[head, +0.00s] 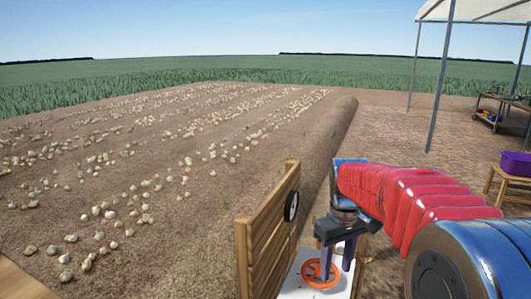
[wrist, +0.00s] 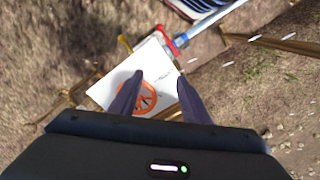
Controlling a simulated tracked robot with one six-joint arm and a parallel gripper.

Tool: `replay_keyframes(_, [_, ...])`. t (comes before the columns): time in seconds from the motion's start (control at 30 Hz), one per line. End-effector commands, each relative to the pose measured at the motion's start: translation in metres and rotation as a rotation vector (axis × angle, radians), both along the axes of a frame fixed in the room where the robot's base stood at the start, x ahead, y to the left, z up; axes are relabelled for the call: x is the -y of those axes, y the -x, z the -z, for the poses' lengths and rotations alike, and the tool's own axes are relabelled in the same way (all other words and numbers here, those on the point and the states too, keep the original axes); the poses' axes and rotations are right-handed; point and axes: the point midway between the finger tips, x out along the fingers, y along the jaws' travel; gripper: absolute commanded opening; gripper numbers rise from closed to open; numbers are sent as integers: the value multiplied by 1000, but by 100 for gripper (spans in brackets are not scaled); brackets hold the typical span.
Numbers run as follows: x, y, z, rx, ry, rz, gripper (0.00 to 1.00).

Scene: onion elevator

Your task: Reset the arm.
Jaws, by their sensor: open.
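My gripper (head: 338,257) hangs from the red-sleeved arm, pointing down over a white panel (head: 294,284) with an orange handwheel (head: 318,273). In the wrist view, the two dark fingers of my gripper (wrist: 157,82) are spread apart with nothing between them. The orange wheel (wrist: 149,97) shows beneath and between the fingers, on the white panel (wrist: 152,62). I cannot tell whether the fingers touch the wheel.
Onions (head: 104,206) lie in rows across the field. At right are a canopy post (head: 440,80), a purple crate (head: 516,163) on a wooden stand and a table (head: 504,108).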

Motion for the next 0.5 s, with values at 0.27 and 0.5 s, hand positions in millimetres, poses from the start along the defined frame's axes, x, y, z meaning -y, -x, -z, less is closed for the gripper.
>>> replay_keyframes(0.27, [-2, -3, 6, 18, 0, 67, 43])
replay_keyframes(0.5, [-4, 16, 23, 17, -1, 147, 43])
